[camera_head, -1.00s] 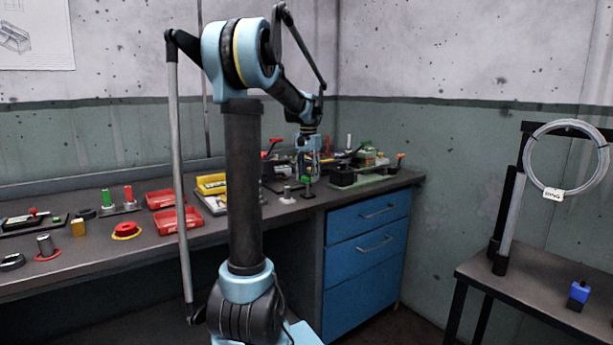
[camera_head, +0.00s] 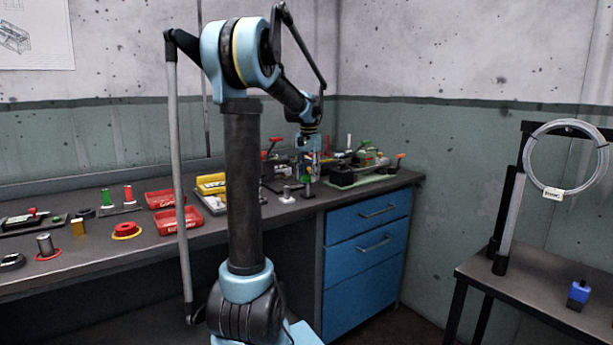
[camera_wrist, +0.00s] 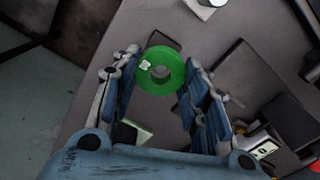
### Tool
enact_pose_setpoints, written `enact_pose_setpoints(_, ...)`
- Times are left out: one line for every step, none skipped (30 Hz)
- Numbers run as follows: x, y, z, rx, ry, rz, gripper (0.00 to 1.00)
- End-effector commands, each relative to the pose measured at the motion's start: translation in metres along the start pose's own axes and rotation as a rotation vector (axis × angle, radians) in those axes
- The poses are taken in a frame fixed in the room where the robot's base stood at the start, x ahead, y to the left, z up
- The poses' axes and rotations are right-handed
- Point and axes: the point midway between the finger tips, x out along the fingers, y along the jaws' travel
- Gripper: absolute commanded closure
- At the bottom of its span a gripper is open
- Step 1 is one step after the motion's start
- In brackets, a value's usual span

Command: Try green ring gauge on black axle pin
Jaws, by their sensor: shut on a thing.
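The green ring gauge (camera_wrist: 176,83) is a thick flat ring with a small white mark, shown in the wrist view. My gripper (camera_wrist: 163,78) is shut on it, with a finger at its left and right sides. In the head view my gripper (camera_head: 310,176) is low over the right end of the bench, and the ring is hard to make out between the fingers. A dark upright post (camera_head: 308,189), probably the black axle pin, stands right below the fingertips. I cannot tell whether the ring is around it or above it.
A grey pin on a light base (camera_head: 287,194) stands close to the left of my gripper. A green-based fixture (camera_head: 360,176) is close to the right. Red trays (camera_head: 178,221) and several other parts lie further left. The bench's front edge is near.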

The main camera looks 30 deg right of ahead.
Motion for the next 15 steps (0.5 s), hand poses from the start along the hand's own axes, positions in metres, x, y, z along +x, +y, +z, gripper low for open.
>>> enact_pose_setpoints(0.0004,0.0,-0.0001,0.0,0.0,0.0,0.87)
enact_pose_setpoints(0.0006,0.0,-0.0001,0.0,0.0,0.0,0.87)
enact_pose_setpoints(0.0009,0.0,-0.0001,0.0,0.0,0.0,0.87)
enact_pose_setpoints(0.0012,0.0,-0.0001,0.0,0.0,0.0,0.87)
enact_pose_setpoints(0.0014,0.0,-0.0001,0.0,0.0,0.0,0.87)
enact_pose_setpoints(0.0017,-0.0001,-0.0001,0.0,0.0,0.0,0.87)
enact_pose_setpoints(0.0019,0.0,-0.0001,0.0,0.0,0.0,0.87)
enact_pose_setpoints(0.0022,0.0,-0.0001,0.0,0.0,0.0,0.87)
enact_pose_setpoints(0.0025,0.0,-0.0001,0.0,0.0,0.0,0.87)
enact_pose_setpoints(0.0027,0.0,-0.0001,0.0,0.0,0.0,0.87)
enact_pose_setpoints(0.003,0.0,-0.0001,0.0,0.0,0.0,0.87)
enact_pose_setpoints(0.0033,0.0,-0.0001,0.0,0.0,0.0,0.87)
enact_pose_setpoints(0.0035,0.0,-0.0001,0.0,0.0,0.0,0.87)
enact_pose_setpoints(0.0038,0.0,-0.0001,0.0,0.0,0.0,0.87)
enact_pose_setpoints(0.0041,0.0,-0.0001,0.0,0.0,0.0,0.87)
